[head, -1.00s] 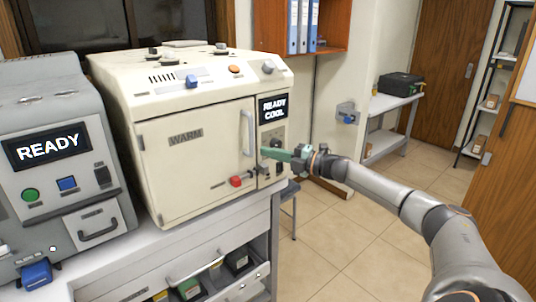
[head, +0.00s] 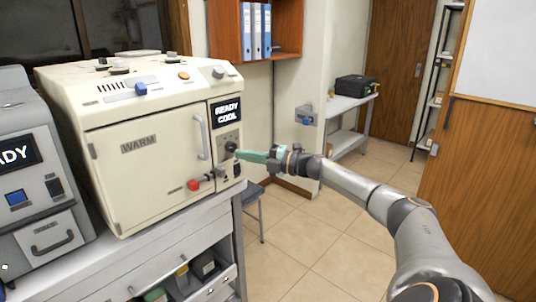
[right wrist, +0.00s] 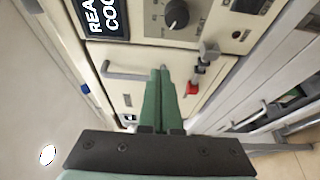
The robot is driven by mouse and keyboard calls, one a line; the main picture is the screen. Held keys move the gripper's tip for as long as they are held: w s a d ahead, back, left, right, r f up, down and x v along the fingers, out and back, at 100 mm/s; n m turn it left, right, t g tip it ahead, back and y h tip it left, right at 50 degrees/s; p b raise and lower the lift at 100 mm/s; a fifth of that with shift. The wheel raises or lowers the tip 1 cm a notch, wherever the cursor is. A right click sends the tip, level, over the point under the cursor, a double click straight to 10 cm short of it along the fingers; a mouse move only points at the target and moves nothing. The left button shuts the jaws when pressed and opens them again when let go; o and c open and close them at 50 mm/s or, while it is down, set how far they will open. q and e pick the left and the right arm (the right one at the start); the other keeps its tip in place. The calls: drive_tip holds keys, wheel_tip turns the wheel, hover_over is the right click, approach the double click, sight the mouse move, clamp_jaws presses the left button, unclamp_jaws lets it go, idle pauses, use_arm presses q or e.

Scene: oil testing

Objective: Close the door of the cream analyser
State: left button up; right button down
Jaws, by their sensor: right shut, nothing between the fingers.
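The cream analyser (head: 70,90) stands on the grey bench at the left of the head view. Its door (head: 150,165), labelled WARM, looks flush with the front, with no clear gap. The door has a vertical pale handle (head: 203,137) and a red-tipped latch (head: 193,185) low at its right edge. My right gripper (head: 240,154), with green fingers, is shut and empty in front of the control panel, right of the door. In the right wrist view its fingertips (right wrist: 160,72) point toward the door handle (right wrist: 125,72) and the red latch (right wrist: 191,88). Contact cannot be told. My left gripper is not in view.
A grey machine (head: 30,190) stands left of the analyser. The analyser's screen (head: 227,111) reads READY COOL. Below are open bench drawers (head: 215,290) and a stool (head: 252,193). The tiled floor (head: 310,240) to the right is largely clear.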

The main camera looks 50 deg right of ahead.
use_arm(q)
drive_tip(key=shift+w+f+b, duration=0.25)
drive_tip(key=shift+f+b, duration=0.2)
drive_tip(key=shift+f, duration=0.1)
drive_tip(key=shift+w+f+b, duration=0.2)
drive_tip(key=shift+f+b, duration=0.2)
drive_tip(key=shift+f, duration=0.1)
use_arm(e)
drive_tip(key=s+d, duration=0.1)
drive_tip(key=d, duration=0.5)
drive_tip(key=shift+d+f, duration=0.25)
drive_tip(key=shift+s, duration=0.15)
